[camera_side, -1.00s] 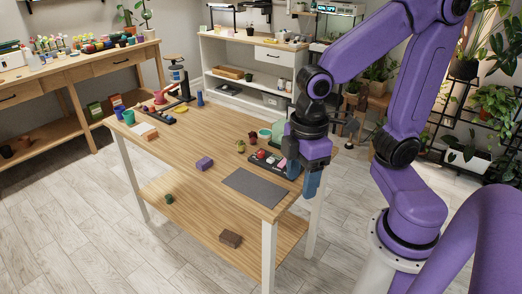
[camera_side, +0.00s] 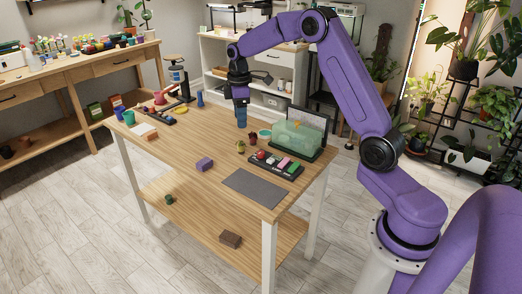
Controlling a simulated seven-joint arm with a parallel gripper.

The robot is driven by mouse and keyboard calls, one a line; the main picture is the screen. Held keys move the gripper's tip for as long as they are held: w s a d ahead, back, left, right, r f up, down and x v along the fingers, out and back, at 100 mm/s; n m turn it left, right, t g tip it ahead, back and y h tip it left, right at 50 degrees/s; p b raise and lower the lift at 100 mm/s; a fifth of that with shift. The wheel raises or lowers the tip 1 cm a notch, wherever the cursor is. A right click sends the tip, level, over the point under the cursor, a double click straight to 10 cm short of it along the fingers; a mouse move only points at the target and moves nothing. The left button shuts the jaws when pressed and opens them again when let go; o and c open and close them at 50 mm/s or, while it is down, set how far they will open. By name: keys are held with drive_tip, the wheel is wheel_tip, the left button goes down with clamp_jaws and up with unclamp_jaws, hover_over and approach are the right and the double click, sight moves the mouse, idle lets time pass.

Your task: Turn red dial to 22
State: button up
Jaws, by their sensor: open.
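A black panel (camera_side: 286,174) lies at the right part of the wooden table. It bears several small coloured parts. A small round red part, which looks like the red dial (camera_side: 261,156), is at the panel's left end. Its marks and setting are too small to read. My gripper (camera_side: 241,121) hangs pointing down over the back part of the table, behind and to the left of the panel. Its blue fingers are open, apart from the dial, with nothing seen between them.
A pale green clear box (camera_side: 297,138) stands behind the panel. Small pots, one dark red (camera_side: 252,139), stand between panel and gripper. A grey mat (camera_side: 255,187) and a purple block (camera_side: 204,164) lie in front. The table's middle left is mostly clear.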

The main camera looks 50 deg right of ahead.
hover_over(261, 152)
wheel_tip(261, 152, down, 4)
drive_tip(key=shift+m, duration=0.4)
wheel_tip(261, 152, down, 17)
drive_tip(key=shift+f, duration=0.1)
drive_tip(key=c, duration=1.1)
